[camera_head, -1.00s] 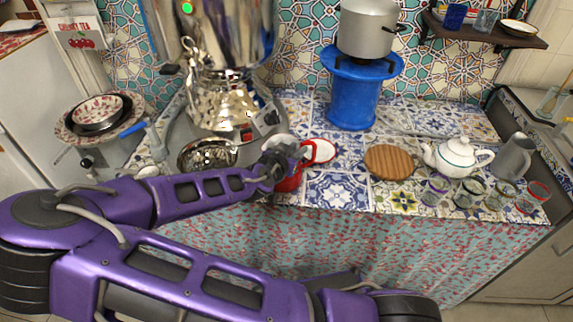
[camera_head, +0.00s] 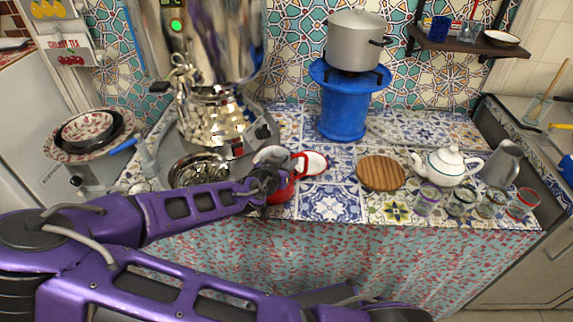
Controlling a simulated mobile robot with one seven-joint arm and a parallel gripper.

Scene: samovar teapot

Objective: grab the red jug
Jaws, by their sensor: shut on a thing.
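The red jug (camera_head: 284,192) stands near the front edge of the tiled counter, with its red handle on its right side and a pale interior or lid at the top. My gripper (camera_head: 270,178) is at the jug's upper left, shut on it. The fingers and part of the jug's left side and top are hidden by my gripper and wrist. I cannot tell whether the jug is lifted off the counter.
A metal samovar (camera_head: 212,112) stands behind at the left, with a metal bowl (camera_head: 198,170) before it. A red-rimmed white saucer (camera_head: 314,162) is close behind the jug. A wooden board (camera_head: 381,173), white teapot (camera_head: 446,166), grey jug (camera_head: 502,165) and several glasses stand at the right.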

